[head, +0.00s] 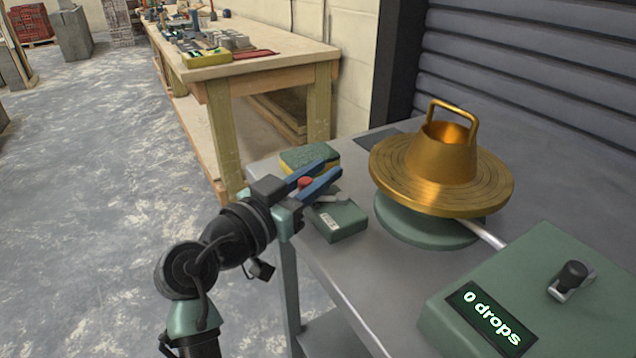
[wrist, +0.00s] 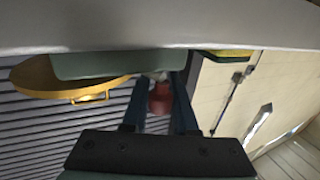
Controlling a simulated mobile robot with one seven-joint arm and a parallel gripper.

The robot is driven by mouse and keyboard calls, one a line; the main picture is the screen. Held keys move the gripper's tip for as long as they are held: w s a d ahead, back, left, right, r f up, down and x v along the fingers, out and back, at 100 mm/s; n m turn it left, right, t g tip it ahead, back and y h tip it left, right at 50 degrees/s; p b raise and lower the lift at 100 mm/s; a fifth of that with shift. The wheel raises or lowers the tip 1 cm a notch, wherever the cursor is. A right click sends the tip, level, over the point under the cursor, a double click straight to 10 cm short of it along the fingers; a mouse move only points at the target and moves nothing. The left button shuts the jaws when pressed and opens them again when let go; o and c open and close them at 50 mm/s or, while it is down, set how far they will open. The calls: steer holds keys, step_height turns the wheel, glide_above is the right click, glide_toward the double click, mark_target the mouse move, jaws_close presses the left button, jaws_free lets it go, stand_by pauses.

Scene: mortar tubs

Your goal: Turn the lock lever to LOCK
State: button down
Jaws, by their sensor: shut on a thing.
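The lock lever has a red knob (head: 305,182) and a pale arm on a small green box (head: 345,224) with a white label. The label is too small to read, so I cannot tell which way the lever is set. My gripper (head: 338,162) has its blue fingers on both sides of the red knob and is shut on it. In the wrist view the red knob (wrist: 160,98) sits between the two fingers (wrist: 161,82). The lever arm is partly hidden behind the fingers in the head view.
A brass cone mould (head: 441,180) stands on a round green base (head: 420,226) to the right. A green control box (head: 530,290) reads "0 drops" and carries a black-knobbed switch (head: 572,278). A yellow-green sponge (head: 308,157) lies just behind. A wooden workbench (head: 250,65) stands farther back.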

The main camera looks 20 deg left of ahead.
steer(key=c, duration=0.7)
jaws_free()
steer(key=p+v, duration=0.1)
steer(key=v, duration=1.2)
steer(key=shift+w, duration=0.1)
